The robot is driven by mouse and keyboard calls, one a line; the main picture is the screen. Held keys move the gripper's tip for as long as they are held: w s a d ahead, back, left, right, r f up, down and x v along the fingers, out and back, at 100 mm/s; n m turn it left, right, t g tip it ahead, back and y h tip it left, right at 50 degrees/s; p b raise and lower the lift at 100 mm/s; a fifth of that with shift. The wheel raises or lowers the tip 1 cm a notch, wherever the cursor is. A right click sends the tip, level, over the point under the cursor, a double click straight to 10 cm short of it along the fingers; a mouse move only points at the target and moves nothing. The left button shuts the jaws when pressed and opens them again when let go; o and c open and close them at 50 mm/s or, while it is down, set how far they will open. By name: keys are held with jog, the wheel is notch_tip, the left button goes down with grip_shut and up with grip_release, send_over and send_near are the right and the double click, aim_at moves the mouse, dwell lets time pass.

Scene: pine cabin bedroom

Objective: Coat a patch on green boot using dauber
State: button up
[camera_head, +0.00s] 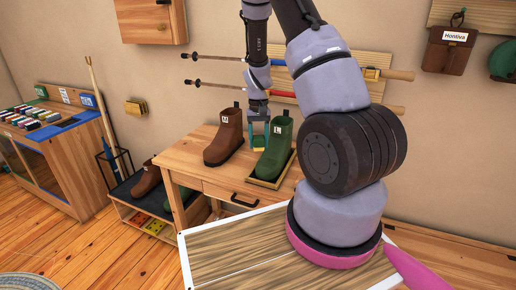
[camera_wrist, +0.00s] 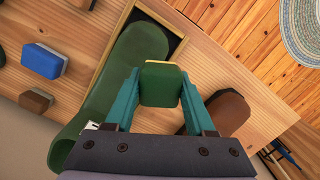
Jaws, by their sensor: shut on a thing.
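My gripper (camera_head: 258,139) is shut on a green dauber, a small block with a pale edge (camera_wrist: 160,83), held between its teal fingers in the wrist view. The green boot (camera_head: 276,149), tagged L, stands upright in a shallow dark tray with a yellowish rim (camera_head: 268,182) on the wooden table. In the wrist view the green boot (camera_wrist: 112,80) lies just left of the dauber, partly hidden by a finger. I cannot tell whether the dauber touches it.
A brown boot (camera_head: 225,138), tagged M, stands close left of my gripper. Blue (camera_wrist: 42,60) and brown (camera_wrist: 36,101) blocks lie on the table beyond the green boot in the wrist view. Poles (camera_head: 214,85) hang on the wall behind. The table front (camera_head: 205,170) is clear.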

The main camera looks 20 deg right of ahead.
aim_at(259, 137)
jog(key=shift+r, duration=1.55)
jog(key=shift+s+f, duration=0.1)
jog(key=shift+f, duration=0.05)
jog(key=shift+s+a+f, duration=0.1)
jog(key=shift+a+f, duration=0.05)
